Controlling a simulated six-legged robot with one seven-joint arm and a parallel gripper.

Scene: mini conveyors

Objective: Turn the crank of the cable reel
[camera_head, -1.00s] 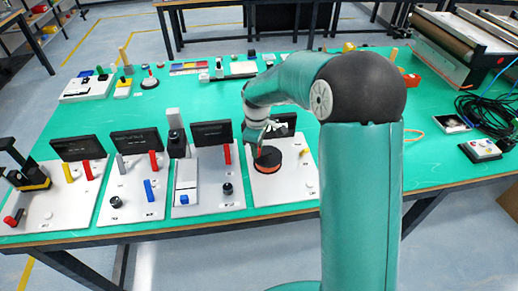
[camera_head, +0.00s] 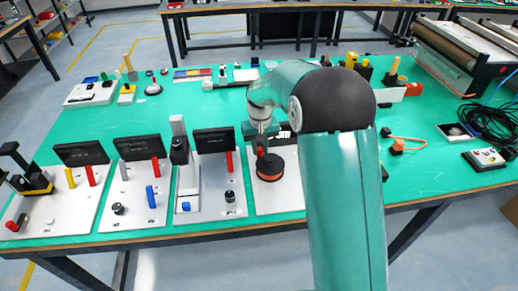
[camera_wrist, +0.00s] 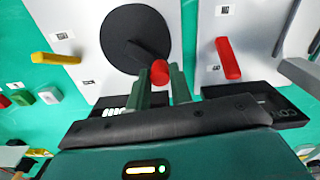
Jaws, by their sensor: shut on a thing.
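The cable reel (camera_head: 270,172) is a low drum with a black top and an orange-red side, on a white board on the green table. Its black round top (camera_wrist: 128,36) shows in the wrist view. A thin dark crank arm runs from near its middle toward a red crank knob (camera_wrist: 160,71); the red knob (camera_head: 261,151) also shows at the reel's far left side in the head view. My gripper (camera_wrist: 161,82) is shut on the red knob, with one green finger on each side. My gripper (camera_head: 261,142) hangs over the reel's far edge in the head view, and my arm hides the board's right part.
A white board (camera_head: 221,198) with a red lever (camera_head: 229,163) and black screen stands left of the reel. More lever boards stand farther left. Orange cable and blocks (camera_head: 397,146) lie right of my arm.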

